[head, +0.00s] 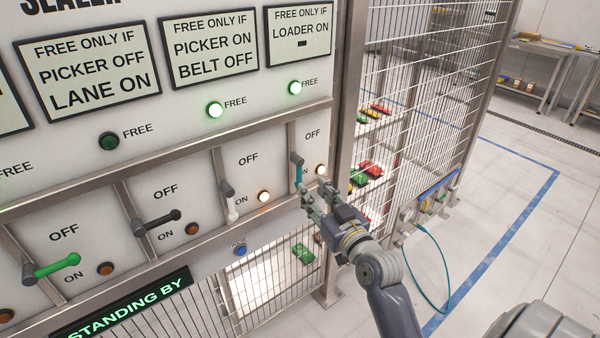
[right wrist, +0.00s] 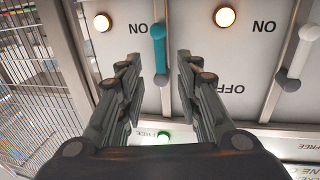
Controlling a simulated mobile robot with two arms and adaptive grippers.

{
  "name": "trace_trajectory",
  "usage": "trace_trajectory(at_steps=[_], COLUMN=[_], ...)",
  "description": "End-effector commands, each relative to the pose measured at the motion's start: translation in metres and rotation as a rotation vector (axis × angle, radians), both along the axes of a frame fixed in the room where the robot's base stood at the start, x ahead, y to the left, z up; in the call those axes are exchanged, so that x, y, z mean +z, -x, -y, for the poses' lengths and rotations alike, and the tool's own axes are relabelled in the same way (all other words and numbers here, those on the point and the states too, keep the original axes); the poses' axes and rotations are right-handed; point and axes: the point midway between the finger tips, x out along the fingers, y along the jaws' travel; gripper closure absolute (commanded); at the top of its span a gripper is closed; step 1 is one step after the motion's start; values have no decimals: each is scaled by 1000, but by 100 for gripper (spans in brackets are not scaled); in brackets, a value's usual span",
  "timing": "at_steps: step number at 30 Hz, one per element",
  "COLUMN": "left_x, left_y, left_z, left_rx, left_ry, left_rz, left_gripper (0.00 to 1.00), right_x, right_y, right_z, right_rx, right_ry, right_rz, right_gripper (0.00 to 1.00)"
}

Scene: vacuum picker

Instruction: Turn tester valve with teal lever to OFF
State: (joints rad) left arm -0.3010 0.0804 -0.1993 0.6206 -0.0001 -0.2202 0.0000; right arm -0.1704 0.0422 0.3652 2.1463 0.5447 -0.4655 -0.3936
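The teal lever (head: 299,175) is on the rightmost column of the panel and hangs down from its dark pivot, toward the ON label. Its ON lamp (head: 320,170) is lit. My right gripper (head: 311,192) is at this lever, partly in front of its lower end. In the right wrist view, which is upside down, the teal lever (right wrist: 159,48) shows between the two spread fingers of my right gripper (right wrist: 157,68). Gaps show on both sides, and the fingers look open. I cannot tell how deep the lever sits between them. My left gripper is not in view.
The neighbouring white lever (head: 230,205) also points down, with a lit ON lamp. A black lever (head: 160,222) and a green lever (head: 55,267) point sideways. The green FREE lamp (head: 295,88) above the teal lever is lit. A mesh fence (head: 425,100) stands right of the panel.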

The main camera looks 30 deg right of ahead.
Motion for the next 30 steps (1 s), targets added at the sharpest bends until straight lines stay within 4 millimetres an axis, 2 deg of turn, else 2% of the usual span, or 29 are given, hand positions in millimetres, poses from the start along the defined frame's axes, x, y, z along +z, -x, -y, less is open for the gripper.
trace_trajectory(at_steps=[6, 12, 18, 27, 28, 30], left_x=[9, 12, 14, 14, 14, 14], left_y=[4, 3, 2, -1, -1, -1], left_z=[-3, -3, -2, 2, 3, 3], left_rx=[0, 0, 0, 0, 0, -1], left_ry=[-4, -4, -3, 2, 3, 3], left_rz=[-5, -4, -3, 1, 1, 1], left_gripper=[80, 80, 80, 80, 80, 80], right_x=[3, 1, 0, 0, 0, 0], right_y=[-41, -70, -84, -85, -85, -85], right_z=[5, 8, 10, 10, 10, 10], right_rx=[1, 0, 0, 0, 0, 0], right_ry=[-3, -1, 0, 0, 0, 0], right_rz=[2, -1, -1, -1, -1, -1], right_gripper=[68, 68, 68, 68, 72, 88])
